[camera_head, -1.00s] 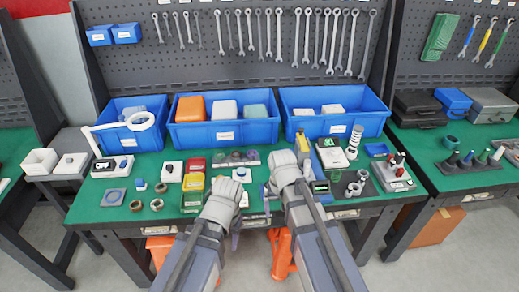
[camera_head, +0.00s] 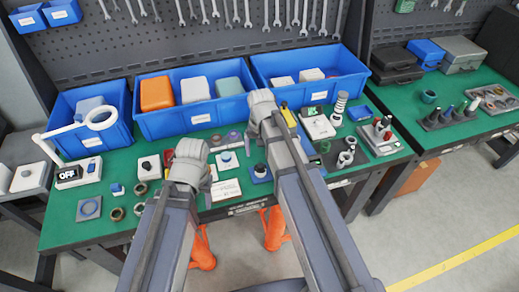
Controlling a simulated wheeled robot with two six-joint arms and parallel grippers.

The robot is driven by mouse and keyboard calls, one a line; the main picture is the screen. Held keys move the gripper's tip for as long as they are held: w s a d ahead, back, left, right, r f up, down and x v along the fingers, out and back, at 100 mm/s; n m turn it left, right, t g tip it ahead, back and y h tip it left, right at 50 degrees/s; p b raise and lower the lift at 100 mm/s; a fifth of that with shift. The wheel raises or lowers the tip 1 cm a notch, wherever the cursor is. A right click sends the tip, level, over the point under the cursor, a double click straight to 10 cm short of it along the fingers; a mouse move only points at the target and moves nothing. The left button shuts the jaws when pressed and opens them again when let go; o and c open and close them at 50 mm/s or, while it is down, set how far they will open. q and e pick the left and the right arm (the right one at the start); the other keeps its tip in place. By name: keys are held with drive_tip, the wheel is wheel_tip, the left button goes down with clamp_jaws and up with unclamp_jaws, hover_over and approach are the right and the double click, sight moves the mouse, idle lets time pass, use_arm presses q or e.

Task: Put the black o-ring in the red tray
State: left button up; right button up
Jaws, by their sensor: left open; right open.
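A sliver of the red tray (camera_head: 168,158) shows at the left edge of my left gripper (camera_head: 191,148), which hides most of it. My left gripper is above the tray area, its fingertips turned away from view. Several small rings sit in a row on a strip (camera_head: 233,138) between the two grippers. I cannot tell which of them is the black o-ring. My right gripper (camera_head: 262,98) is raised in front of the blue bins, right of that strip. Both grippers are open, and I see nothing held in them.
Blue bins (camera_head: 190,122) line the back of the green bench. A white ring lamp (camera_head: 101,118) stands at the left. Brown rings (camera_head: 117,214) lie at the front left. A red-knobbed device (camera_head: 380,137) and a spring post (camera_head: 338,108) stand at the right.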

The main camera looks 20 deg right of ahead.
sight(261, 165)
wheel_tip(261, 165, down, 7)
drive_tip(key=b, duration=0.6)
drive_tip(key=shift+f+b, duration=0.15)
drive_tip(key=shift+b, duration=0.25)
clamp_jaws()
idle(0.7)
